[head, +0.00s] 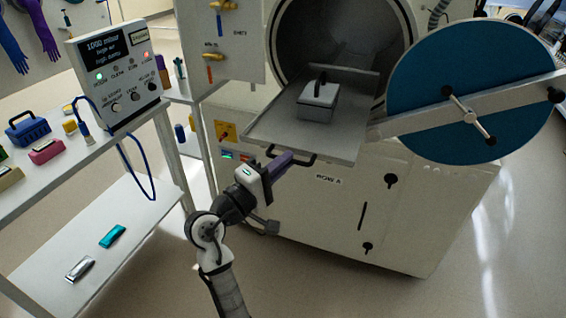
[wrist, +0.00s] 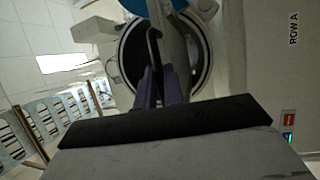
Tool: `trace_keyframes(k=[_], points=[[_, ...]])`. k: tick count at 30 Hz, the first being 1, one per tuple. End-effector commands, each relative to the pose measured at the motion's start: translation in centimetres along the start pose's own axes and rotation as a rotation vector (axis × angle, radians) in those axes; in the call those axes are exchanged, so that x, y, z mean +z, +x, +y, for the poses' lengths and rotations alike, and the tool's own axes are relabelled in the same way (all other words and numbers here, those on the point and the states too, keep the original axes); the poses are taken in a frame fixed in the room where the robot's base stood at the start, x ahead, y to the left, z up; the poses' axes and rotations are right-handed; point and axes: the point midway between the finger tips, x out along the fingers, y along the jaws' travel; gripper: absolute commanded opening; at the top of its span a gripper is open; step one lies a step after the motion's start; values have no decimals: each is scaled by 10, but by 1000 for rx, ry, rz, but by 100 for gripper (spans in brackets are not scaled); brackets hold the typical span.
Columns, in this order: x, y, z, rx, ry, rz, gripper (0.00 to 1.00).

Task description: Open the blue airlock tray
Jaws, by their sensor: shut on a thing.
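The airlock tray (head: 262,126) is a flat grey metal plate that sticks out of the round chamber opening. A grey box (head: 318,100) with a black top handle sits on it. The round blue airlock door (head: 425,75) is swung aside to the right. A dark bar handle (head: 305,160) runs along the tray's front edge. My gripper (head: 287,160), with purple fingers, is shut on this handle at its left part. In the wrist view, the purple fingers (wrist: 160,88) close around the dark handle (wrist: 153,48). The fingertips are partly hidden there.
A shelf bench (head: 150,115) on the left holds a control box (head: 118,75), a blue case (head: 27,128) and small items. A teal item (head: 112,236) lies on its lower shelf. The white cabinet (head: 400,215) stands below the chamber. The floor at front right is clear.

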Motion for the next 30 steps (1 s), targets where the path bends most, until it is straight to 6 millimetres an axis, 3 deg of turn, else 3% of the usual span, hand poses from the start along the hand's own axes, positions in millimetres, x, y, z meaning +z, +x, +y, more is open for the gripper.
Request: trace_keyframes(k=[8, 9, 13, 23, 26, 30], points=[[1, -2, -2, -5, -1, -2, 0], [1, -2, -2, -5, -1, -2, 14], [1, -2, -2, -5, -1, -2, 31], [0, -4, -2, -3, -1, -1, 31], [0, -14, -3, -2, 0, 1, 31], [0, -41, -4, -3, 1, 4, 31]])
